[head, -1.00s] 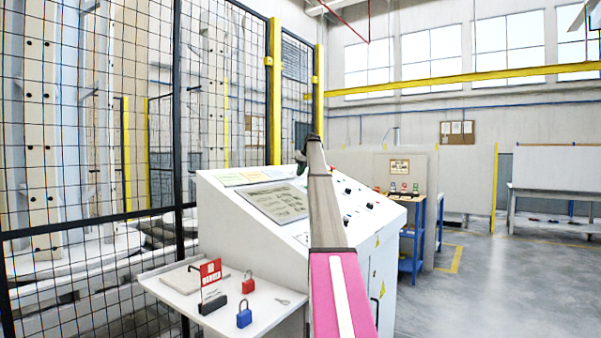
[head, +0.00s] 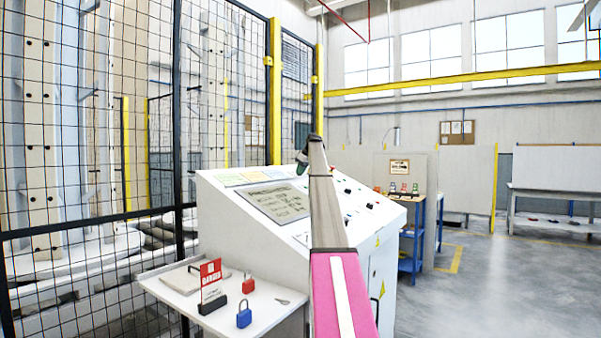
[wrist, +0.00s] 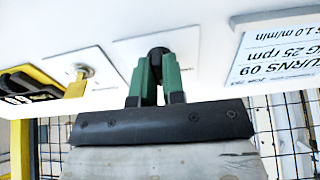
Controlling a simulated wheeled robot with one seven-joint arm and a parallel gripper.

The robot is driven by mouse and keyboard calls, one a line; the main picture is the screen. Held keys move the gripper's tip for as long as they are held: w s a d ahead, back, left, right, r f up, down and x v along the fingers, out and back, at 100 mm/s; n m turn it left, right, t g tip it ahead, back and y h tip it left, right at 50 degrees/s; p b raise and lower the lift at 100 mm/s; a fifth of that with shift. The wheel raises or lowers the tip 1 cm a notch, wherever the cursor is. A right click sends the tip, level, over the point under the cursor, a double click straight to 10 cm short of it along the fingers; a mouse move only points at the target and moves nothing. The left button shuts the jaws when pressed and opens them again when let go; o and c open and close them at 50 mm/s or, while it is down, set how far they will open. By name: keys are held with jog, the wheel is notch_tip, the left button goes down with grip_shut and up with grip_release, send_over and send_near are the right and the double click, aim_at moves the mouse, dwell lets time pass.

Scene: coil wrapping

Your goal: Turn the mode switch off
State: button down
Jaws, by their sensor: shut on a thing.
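The mode switch appears to be the black round knob (wrist: 157,53) on a square white plate in the wrist view. My gripper (wrist: 156,68) has green fingers that are shut on this knob, one on each side. The fingers hide most of the knob, and I cannot read its position. In the head view my gripper (head: 302,164) is at the upper part of the white sloped console (head: 232,212), partly behind my arm. The knob cannot be made out there.
Beside the knob is a key switch (wrist: 82,72) with a yellow and black tag (wrist: 30,88). A display (wrist: 277,55) is on the other side. A side shelf (head: 260,312) holds a red padlock (head: 248,283), a blue padlock (head: 244,315) and a danger sign (head: 210,273). Mesh fencing stands behind.

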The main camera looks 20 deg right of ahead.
dwell(0.5)
jog(key=c, duration=1.2)
grip_release()
jog(key=v, duration=1)
jog(key=shift+r, duration=0.3)
jog(key=shift+s+d, duration=0.15)
jog(key=shift+s, duration=0.1)
